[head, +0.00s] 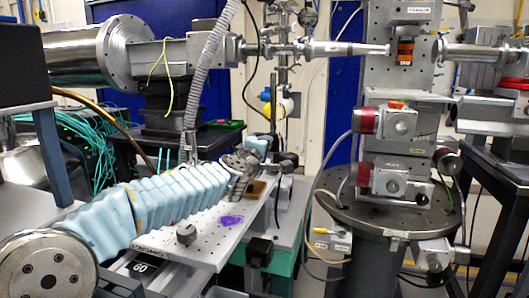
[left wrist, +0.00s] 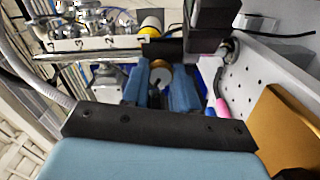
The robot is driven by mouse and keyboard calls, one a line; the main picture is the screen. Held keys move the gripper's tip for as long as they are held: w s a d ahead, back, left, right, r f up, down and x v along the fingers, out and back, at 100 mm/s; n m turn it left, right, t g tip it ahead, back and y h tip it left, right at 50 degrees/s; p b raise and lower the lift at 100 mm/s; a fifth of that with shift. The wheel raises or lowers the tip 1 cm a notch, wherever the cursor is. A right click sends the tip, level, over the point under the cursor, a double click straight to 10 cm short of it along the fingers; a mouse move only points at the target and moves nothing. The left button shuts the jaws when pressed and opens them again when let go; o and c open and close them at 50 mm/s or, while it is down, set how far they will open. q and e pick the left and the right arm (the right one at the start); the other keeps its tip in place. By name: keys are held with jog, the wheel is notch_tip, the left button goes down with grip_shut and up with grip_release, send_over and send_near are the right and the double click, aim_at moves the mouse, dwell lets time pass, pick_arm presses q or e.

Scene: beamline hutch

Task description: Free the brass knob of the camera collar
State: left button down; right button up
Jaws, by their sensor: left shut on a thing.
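My left gripper (head: 260,144) reaches from the left, over the perforated board, to a dark camera-like body (head: 287,161) on a post. In the left wrist view its two blue fingers (left wrist: 160,88) point away from me. A round brass-coloured knob (left wrist: 160,74) shows between the fingertips, and the fingers are shut on it. A dark part lies in front of it between the fingers. The knob is hidden in the head view, and the collar cannot be made out clearly. My right gripper is not in view.
The perforated board (head: 205,250) carries a purple patch (head: 230,221), a dark knob (head: 186,234) and a brown plate (head: 257,188), which shows as a gold plate in the left wrist view (left wrist: 290,130). A ribbed hose (head: 214,45) hangs close above my arm. A round-topped instrument stand (head: 385,222) stands at right.

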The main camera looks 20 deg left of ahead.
pick_arm(q)
jog(key=n+b, duration=0.1)
jog(key=n, duration=0.5)
jog(key=shift+f+b, duration=0.1)
jog(key=shift+b, duration=0.3)
dwell(0.3)
jog(key=c, duration=0.9)
grip_release()
jog(key=shift+o, duration=0.2)
